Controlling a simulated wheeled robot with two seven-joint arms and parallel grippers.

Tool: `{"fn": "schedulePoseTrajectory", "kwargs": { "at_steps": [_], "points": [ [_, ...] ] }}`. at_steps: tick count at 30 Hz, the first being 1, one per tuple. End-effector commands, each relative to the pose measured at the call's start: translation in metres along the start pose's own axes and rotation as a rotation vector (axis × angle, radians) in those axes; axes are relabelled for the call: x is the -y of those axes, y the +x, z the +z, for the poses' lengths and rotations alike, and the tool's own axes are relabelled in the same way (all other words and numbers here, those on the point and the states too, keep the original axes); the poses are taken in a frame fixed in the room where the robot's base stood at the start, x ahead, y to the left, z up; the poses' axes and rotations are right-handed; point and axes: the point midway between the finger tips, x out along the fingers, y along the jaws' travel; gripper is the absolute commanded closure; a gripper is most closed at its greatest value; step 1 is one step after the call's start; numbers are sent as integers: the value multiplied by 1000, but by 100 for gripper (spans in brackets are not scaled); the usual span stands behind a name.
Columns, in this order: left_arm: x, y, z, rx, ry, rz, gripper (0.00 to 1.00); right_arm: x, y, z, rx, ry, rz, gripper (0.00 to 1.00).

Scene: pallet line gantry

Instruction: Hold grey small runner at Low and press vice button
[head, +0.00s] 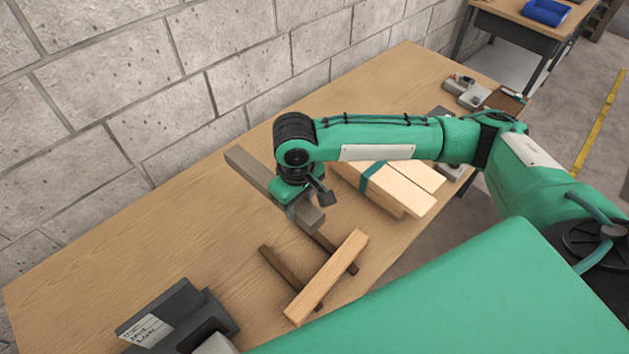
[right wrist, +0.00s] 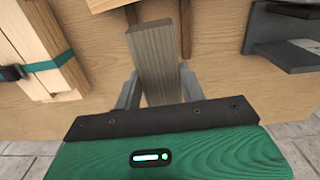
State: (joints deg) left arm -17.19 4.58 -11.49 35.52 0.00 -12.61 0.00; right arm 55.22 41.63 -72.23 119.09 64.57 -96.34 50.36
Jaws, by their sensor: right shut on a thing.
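The grey small runner (head: 250,168) is a long grey-brown wooden bar. My right gripper (head: 303,208) is shut on it near its front end and holds it over the table; I cannot tell how far above. In the right wrist view the runner (right wrist: 163,65) sits between the two fingers of the right gripper (right wrist: 160,88) and points away from the camera. A dark grey fixture with a handwritten white label (head: 165,318) stands at the table's lower left; it may be the vice. I cannot make out its button or a Low mark. My left gripper is not in view.
A pale wooden bar (head: 328,277) lies across two dark brown strips (head: 283,267) in front of the runner. Planks with a green strap (head: 376,177) lie to the right. Small grey devices (head: 466,91) stand at the far end. The table's left middle (head: 130,245) is clear, beside the block wall.

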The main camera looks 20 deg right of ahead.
Motion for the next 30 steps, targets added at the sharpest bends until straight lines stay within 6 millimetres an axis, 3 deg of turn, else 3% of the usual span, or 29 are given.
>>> {"fn": "schedulePoseTrajectory", "kwargs": {
  "at_steps": [1, 9, 18, 24, 30],
  "points": [
    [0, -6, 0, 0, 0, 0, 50, 18, 1, -6, 0, -102, -4, 89],
    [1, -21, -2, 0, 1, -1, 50, 104, 23, -28, -3, -671, -3, 89],
    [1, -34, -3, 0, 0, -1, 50, 194, 37, -37, -4, -1248, -3, 89],
    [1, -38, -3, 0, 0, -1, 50, 226, 41, -37, -3, -1465, -2, 89],
    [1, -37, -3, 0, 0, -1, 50, 235, 45, -36, -2, -1527, -2, 89]
  ]
}}
